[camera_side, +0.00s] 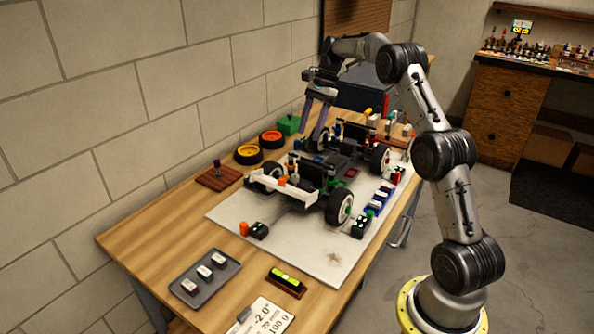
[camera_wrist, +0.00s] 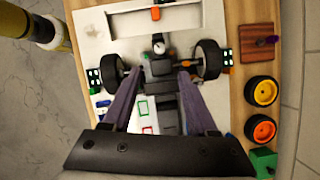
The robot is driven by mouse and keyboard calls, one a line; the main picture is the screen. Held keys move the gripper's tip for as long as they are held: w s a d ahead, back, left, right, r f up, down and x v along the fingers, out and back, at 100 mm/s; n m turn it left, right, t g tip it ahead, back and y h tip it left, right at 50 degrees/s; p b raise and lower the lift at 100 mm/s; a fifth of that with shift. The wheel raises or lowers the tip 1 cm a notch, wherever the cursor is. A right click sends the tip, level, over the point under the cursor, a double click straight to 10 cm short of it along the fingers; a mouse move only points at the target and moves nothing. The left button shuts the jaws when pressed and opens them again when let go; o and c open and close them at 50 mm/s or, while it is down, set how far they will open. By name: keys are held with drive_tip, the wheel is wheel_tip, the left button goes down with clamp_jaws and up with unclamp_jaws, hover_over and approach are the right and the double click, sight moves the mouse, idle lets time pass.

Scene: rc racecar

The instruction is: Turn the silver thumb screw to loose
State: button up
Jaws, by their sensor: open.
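The RC car (camera_side: 345,158) stands on a pale mat (camera_side: 300,248) on the wooden bench, its white rear wing (camera_side: 283,190) facing the camera. My gripper (camera_side: 311,136) hangs above the car with its two long purple fingers pointing down, open and empty. In the wrist view the open fingers (camera_wrist: 161,72) straddle the car's dark middle body, apart from each other. A small pale, silvery round piece (camera_wrist: 158,47) shows between the rear wheels, beyond the fingertips; it may be the silver thumb screw, too small to be sure. The screw cannot be made out clearly in the side view.
Yellow (camera_side: 248,154) and orange (camera_side: 271,138) wheels and a green box (camera_side: 289,124) lie along the wall side. A purple-handled tool stands on a wooden block (camera_side: 219,178). Small dark blocks (camera_side: 361,225) line the mat. A grey tray (camera_side: 206,276) and level (camera_side: 286,278) lie near the front.

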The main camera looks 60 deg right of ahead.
sight(296, 175)
drive_tip(key=x, duration=1.3)
drive_tip(key=shift+f, duration=0.15)
clamp_jaws()
